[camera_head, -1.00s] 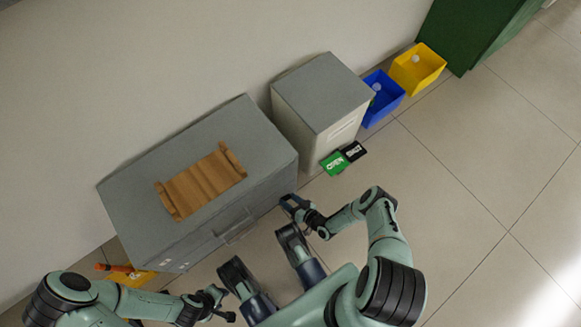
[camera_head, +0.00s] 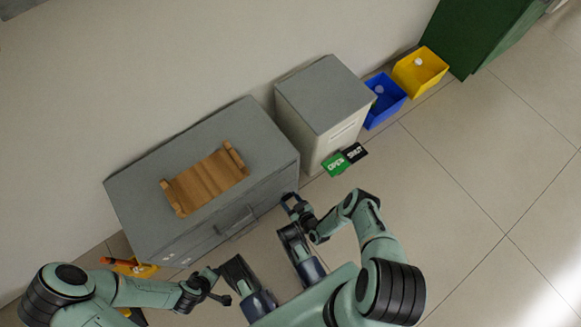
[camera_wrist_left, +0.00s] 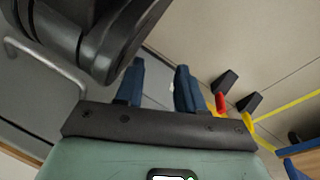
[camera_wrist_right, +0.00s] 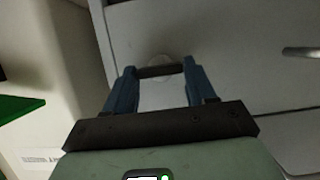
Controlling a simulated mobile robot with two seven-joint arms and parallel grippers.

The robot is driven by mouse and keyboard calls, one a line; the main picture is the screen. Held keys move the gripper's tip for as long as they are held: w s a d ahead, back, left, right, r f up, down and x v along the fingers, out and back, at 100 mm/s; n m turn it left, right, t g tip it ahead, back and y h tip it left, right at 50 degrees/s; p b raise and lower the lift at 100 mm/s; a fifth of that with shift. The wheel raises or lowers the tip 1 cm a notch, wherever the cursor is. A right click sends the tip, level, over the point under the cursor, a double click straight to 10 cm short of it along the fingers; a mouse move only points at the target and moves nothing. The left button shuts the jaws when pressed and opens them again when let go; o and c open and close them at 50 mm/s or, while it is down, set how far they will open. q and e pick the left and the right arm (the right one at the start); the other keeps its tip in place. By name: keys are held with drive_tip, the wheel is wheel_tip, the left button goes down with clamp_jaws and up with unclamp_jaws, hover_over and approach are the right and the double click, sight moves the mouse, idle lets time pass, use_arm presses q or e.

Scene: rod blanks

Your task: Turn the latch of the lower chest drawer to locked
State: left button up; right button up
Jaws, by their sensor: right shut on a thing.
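The grey chest (camera_head: 125,195) stands against the wall, with its drawer front facing me. My right gripper (camera_head: 290,199) is at the right end of that front. In the right wrist view, its two blue fingers (camera_wrist_right: 160,75) are shut on the latch (camera_wrist_right: 160,71), a dark bar in front of a pale round base. The bar lies roughly level between the fingertips in that view. I cannot tell from this whether it is locked. My left gripper (camera_head: 215,283) is in front of the chest's left part; its fingers (camera_wrist_left: 158,75) are apart and empty.
A wooden tray (camera_head: 205,180) lies on the chest. A drawer handle (camera_wrist_right: 300,52) sticks out right of the latch. A pale cabinet (camera_head: 315,95) stands beside the chest, with green and black cards (camera_head: 335,164) before it. Blue (camera_head: 385,105) and yellow (camera_head: 420,72) bins are farther right. Floor at right is clear.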

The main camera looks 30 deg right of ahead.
drive_tip(key=o, duration=1)
drive_tip(key=shift+o, duration=0.2)
drive_tip(key=shift+s, duration=0.1)
use_arm(q)
drive_tip(key=w+r+t+p, duration=0.2)
drive_tip(key=w+r+p, duration=0.1)
drive_tip(key=w+r, duration=0.1)
drive_tip(key=shift+m+g+h, duration=0.3)
drive_tip(key=shift+g, duration=0.6)
drive_tip(key=s+d, duration=0.1)
drive_tip(key=s+r+p, duration=0.1)
drive_tip(key=s+d+r, duration=0.1)
drive_tip(key=s, duration=0.1)
drive_tip(key=shift+d+r, duration=0.15)
drive_tip(key=shift+d, duration=0.2)
use_arm(e)
drive_tip(key=a+v, duration=0.1)
drive_tip(key=v, duration=1.2)
drive_tip(key=shift+d, duration=0.5)
drive_tip(key=shift+r, duration=0.15)
